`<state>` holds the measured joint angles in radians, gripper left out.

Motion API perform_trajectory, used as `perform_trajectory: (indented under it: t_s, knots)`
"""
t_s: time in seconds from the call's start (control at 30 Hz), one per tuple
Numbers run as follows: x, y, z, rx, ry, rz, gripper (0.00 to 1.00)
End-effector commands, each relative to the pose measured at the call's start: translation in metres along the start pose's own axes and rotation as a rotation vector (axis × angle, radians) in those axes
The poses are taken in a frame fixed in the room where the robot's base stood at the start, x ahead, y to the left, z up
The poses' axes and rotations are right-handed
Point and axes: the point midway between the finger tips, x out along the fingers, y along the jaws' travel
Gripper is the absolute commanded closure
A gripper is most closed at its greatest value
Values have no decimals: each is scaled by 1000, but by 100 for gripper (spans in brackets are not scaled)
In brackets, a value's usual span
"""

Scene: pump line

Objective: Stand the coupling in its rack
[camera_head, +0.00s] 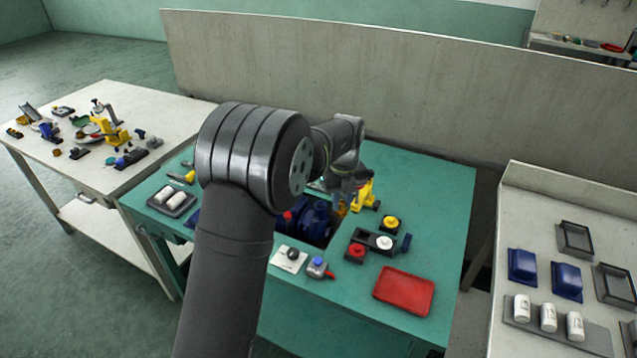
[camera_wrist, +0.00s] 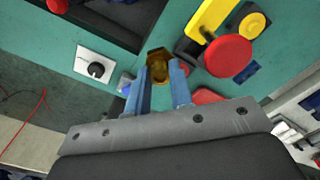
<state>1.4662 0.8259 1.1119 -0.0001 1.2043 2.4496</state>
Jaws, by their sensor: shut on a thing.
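My gripper (camera_wrist: 160,82) shows in the wrist view with its two blue-grey fingers shut on a brass-coloured coupling (camera_wrist: 158,62). The coupling sits between the fingertips, above the green bench top. In the head view my gripper (camera_head: 346,192) is over the bench, beside the yellow fixture and near the dark opening; my arm covers part of it. The coupling is too small there to make out clearly. I cannot tell for sure which piece is its rack.
The green bench (camera_head: 440,205) has an opening with blue pump parts (camera_head: 316,219). A yellow fixture (camera_head: 366,193), a red button (camera_head: 356,251), a yellow button (camera_head: 390,223), a knob plate (camera_head: 289,258) and a red tray (camera_head: 404,291) stand around. The bench's right rear is clear.

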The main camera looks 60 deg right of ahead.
Motion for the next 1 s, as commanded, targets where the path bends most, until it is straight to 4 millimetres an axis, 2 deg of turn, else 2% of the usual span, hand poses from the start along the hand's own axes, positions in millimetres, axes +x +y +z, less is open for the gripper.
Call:
perform_trajectory:
  t_s: [0.03, 0.33, 0.5, 0.77, 1.0]
  knots:
    - [-1, -1, -11, 22, 0, 0, 96]
    - [14, -44, -27, -155, 0, 0, 96]
    - [17, -57, -34, -217, 0, -1, 96]
    - [25, -60, -36, -232, 0, 0, 96]
    - [44, -59, -36, -232, 1, 0, 96]
